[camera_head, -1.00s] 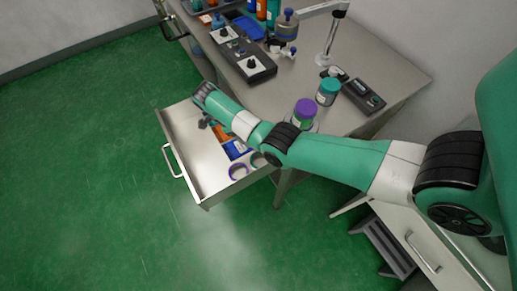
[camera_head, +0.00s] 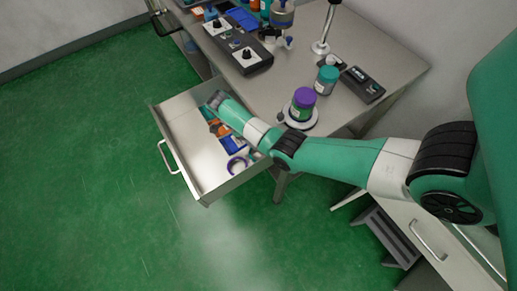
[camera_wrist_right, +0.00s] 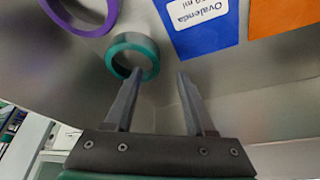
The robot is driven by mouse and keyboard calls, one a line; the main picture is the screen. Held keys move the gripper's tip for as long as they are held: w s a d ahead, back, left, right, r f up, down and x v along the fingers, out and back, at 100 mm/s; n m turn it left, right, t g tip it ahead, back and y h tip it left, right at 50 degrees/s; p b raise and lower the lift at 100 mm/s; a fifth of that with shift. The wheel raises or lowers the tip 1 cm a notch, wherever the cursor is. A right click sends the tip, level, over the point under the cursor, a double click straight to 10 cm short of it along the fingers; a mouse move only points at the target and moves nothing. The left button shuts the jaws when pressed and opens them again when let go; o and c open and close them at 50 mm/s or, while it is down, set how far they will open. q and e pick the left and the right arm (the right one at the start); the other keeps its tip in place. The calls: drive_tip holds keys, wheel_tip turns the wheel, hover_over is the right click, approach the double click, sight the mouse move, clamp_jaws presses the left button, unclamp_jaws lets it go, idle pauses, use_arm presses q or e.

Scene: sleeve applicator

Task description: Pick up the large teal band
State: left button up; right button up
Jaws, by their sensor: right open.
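The teal band (camera_wrist_right: 152,50) is a ring lying on the metal drawer floor in the right wrist view. My right gripper (camera_wrist_right: 160,73) is open and empty. Its left fingertip is close to the band's near edge in the picture; I cannot tell whether they touch. The right fingertip is to the right of the band, over bare metal. In the head view my right arm reaches over the open drawer (camera_head: 195,180). It hides the gripper's fingers, and the band is not clearly seen there. My left gripper is not in view.
A purple ring (camera_wrist_right: 85,22) lies left of the teal band. A blue labelled packet (camera_wrist_right: 205,30) and an orange one (camera_wrist_right: 280,18) lie to its right. The drawer's metal walls surround them. The bench above holds a purple-lidded jar (camera_head: 303,100) and a teal-lidded jar (camera_head: 326,80).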

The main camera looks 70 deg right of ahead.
drive_tip(key=x, duration=0.3)
drive_tip(key=shift+s+a+f+b, duration=0.1)
drive_tip(key=shift+s+b, duration=0.1)
drive_tip(key=shift+b, duration=0.15)
drive_tip(key=shift+w, duration=0.1)
drive_tip(key=shift+c, duration=0.5)
clamp_jaws()
